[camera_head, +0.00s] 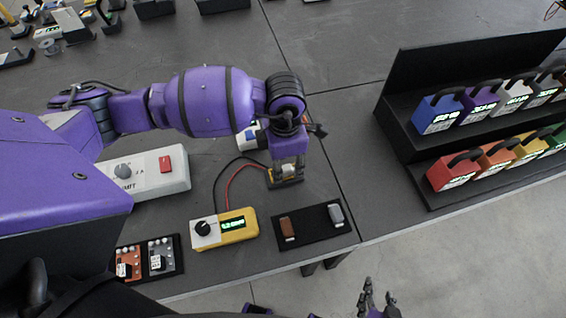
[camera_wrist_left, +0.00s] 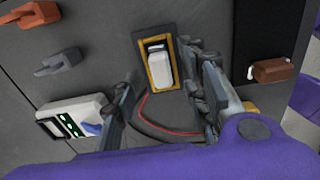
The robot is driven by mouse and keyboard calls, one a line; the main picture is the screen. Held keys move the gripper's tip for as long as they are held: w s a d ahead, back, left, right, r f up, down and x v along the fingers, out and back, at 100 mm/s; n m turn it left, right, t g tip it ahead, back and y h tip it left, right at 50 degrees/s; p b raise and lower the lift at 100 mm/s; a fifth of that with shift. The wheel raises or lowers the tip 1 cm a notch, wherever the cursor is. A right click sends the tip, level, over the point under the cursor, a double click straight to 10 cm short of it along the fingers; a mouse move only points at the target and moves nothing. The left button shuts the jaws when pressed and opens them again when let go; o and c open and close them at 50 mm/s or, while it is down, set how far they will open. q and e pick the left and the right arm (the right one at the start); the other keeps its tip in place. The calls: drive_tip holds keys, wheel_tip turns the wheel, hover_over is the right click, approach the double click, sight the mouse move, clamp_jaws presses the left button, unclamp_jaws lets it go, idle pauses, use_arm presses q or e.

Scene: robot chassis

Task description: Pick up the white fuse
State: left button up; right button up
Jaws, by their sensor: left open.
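The white fuse (camera_wrist_left: 160,66) sits in a yellow-framed dark holder (camera_wrist_left: 145,45) in the left wrist view. In the head view the white fuse (camera_head: 289,170) shows small between the fingers, with its holder (camera_head: 284,184) on the dark table. My left gripper (camera_head: 288,160) points down over the fuse. Its fingers are open, one on each side of the fuse in the left wrist view (camera_wrist_left: 160,78), with a gap on the left. Whether the right finger touches it I cannot tell. My right gripper (camera_head: 379,296) is at the bottom edge, fingers apart and empty.
A black tray (camera_head: 313,238) holds a brown fuse (camera_head: 288,228) and a grey fuse (camera_head: 336,214) close by. Red and black wires run from the holder to a yellow meter (camera_head: 238,234). A white box (camera_head: 150,180) stands left. A black rack (camera_head: 405,150) with coloured blocks stands right.

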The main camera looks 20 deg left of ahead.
use_arm(q)
drive_tip(key=shift+f, duration=0.55)
drive_tip(key=shift+s, duration=0.1)
drive_tip(key=shift+c, duration=0.2)
clamp_jaws()
